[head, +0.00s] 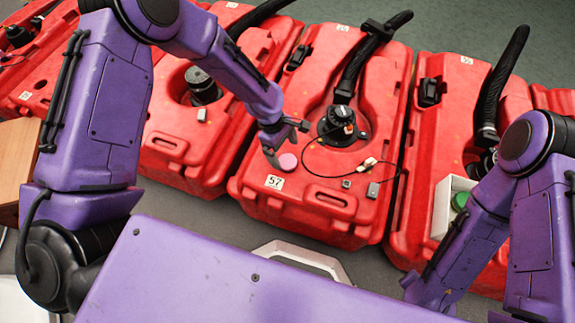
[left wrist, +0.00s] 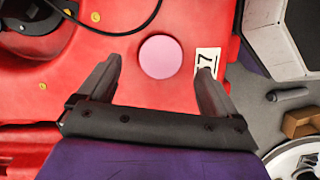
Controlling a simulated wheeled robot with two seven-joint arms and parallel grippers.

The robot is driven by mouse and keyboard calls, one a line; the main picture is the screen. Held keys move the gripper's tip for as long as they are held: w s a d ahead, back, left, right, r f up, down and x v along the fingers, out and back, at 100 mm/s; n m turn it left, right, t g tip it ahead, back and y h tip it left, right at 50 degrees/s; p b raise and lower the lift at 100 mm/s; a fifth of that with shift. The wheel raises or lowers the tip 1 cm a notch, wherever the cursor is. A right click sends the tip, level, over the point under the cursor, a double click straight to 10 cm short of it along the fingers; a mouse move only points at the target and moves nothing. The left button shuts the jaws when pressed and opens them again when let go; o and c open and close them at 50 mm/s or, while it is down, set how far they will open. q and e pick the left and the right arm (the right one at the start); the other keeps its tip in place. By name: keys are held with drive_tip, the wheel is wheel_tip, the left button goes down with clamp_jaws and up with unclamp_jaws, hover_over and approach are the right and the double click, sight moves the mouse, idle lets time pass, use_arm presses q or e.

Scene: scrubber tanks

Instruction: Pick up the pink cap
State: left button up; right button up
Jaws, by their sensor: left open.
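The pink cap (head: 288,161) lies on top of the red tank (head: 255,195) in the middle, beside the white label marked 57 (head: 274,182). In the left wrist view the round pink cap (left wrist: 160,56) shows whole, just beyond and between the fingertips. My left gripper (head: 284,142) is above the tank next to the cap. In the left wrist view its two fingers (left wrist: 158,78) are spread apart with nothing between them. Whether the fingers touch the tank I cannot tell. My right arm shows at the right of the head view, but its gripper is not seen.
More red tanks with black hoses stand on both sides. A black cap with a thin cable (head: 336,122) sits on the middle tank, with small grey blocks (head: 373,190) near it. A white box with a green cap (head: 460,201) stands at the right.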

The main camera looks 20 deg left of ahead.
sight(288, 161)
use_arm(q)
drive_tip(key=b+x, duration=0.1)
drive_tip(key=x, duration=0.2)
drive_tip(key=shift+s+f+b, duration=0.1)
drive_tip(key=shift+f+b, duration=0.2)
drive_tip(key=shift+f, duration=0.1)
drive_tip(key=shift+d+f, duration=0.1)
drive_tip(key=shift+f, duration=0.25)
drive_tip(key=shift+r, duration=0.15)
drive_tip(key=c, duration=1.3)
